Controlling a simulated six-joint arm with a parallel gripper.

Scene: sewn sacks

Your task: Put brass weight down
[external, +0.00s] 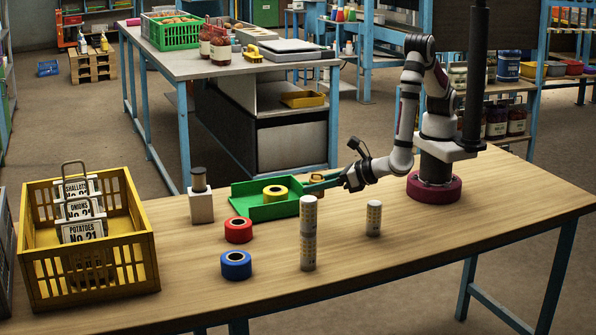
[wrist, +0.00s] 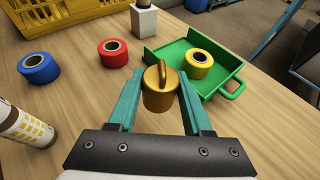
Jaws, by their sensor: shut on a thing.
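The brass weight (wrist: 159,98), a short gold cylinder with a loop handle on top, is between the teal fingers of my gripper (wrist: 158,103). My gripper is shut on it. In the external view the weight (external: 317,178) is partly hidden by the fingers of my gripper (external: 321,183), just right of the green tray. It is low over the table, beside the tray's right side. I cannot tell whether its base touches the wood.
The green tray (external: 244,198) holds a yellow roll (external: 275,193). A red roll (external: 238,230), a blue roll (external: 236,265), a tall patterned cylinder (external: 308,235) and a short one (external: 374,218) stand in front. A yellow crate (external: 130,255) with signs is at left; a white block (external: 200,207) stands behind.

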